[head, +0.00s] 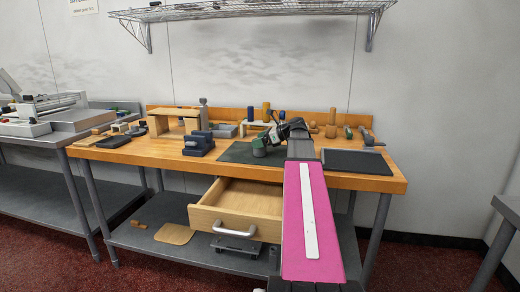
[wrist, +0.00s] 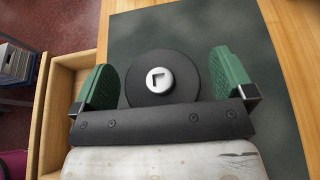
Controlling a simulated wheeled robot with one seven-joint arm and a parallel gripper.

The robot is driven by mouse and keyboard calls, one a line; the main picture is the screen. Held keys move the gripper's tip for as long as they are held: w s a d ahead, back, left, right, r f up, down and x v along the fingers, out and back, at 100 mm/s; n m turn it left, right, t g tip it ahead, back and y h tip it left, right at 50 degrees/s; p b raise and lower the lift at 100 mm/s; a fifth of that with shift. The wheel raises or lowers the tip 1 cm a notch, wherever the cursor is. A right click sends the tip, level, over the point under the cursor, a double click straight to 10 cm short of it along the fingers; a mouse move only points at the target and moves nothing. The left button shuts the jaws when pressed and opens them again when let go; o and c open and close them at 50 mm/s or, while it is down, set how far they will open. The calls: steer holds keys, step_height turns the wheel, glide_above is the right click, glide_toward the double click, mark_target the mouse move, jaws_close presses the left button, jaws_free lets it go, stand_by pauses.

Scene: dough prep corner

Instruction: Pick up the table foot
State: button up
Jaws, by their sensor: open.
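The table foot (wrist: 146,90), a round black disc with a silver knob in the middle, lies on a dark mat (wrist: 185,30) in the wrist view. The knob has a dark L-shaped mark. My gripper (wrist: 164,78) is open, with one green finger on each side of the disc. The left finger looks close to its edge, and the right finger overlaps or nears its right side; I cannot tell if they touch. In the head view my gripper (head: 263,143) is low over the mat, and the foot is mostly hidden there.
An open wooden drawer (head: 240,205) juts out below the bench front (head: 350,178). A dark blue block (head: 198,144) and a wooden stand (head: 175,113) are left of the mat. A dark tray (head: 357,162) lies right. Wooden pegs and small parts line the back.

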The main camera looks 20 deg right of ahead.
steer(key=c, duration=1.1)
steer(key=shift+r, duration=0.15)
steer(key=shift+r, duration=0.5)
steer(key=r, duration=0.1)
steer(key=a+r, duration=0.1)
steer(key=r, duration=0.1)
steer(key=shift+s+r, duration=0.2)
steer(key=shift+r, duration=0.05)
steer(key=s+a+r, duration=0.2)
steer(key=a+r, duration=0.4)
steer(key=a, duration=0.4)
steer(key=shift+a+r, duration=0.15)
steer(key=shift+a, duration=0.05)
steer(key=shift+r, duration=0.1)
steer(key=shift+r, duration=2.4)
